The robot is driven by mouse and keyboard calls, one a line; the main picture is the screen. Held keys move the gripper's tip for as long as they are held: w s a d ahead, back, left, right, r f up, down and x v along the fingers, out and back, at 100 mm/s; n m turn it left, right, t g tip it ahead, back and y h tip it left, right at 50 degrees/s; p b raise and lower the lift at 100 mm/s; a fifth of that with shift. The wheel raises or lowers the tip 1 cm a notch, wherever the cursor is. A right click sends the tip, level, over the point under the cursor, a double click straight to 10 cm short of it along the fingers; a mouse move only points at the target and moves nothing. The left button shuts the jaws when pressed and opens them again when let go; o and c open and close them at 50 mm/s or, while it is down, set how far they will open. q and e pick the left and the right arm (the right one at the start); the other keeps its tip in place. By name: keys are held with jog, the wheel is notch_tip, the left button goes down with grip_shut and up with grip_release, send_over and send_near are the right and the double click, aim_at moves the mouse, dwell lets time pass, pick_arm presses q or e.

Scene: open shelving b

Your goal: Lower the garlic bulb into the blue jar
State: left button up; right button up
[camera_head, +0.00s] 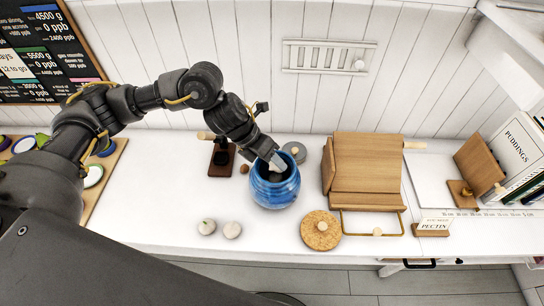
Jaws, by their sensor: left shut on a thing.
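The blue jar (275,190) stands upright on the white counter, its mouth open. My left gripper (274,163) reaches down from the upper left into the mouth of the jar. It is shut on a small pale thing, seemingly a garlic bulb, mostly hidden by the fingers and the rim. Two pale garlic bulbs, one on the left (207,227) and one on the right (232,230), lie on the counter left of the jar and in front of it. My right gripper is not in view.
A round cork lid (321,230) lies right of the jar, near a wooden box (364,170). A grey disc with a knob (296,152) lies behind the jar. A small brown ball (244,169) and a dark wooden stand (222,160) are to its left.

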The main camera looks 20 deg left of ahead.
pick_arm(q)
jog(key=o, duration=1)
jog(key=shift+o, duration=0.2)
notch_tip(320, 180, up, 7)
jog(key=p, duration=0.5)
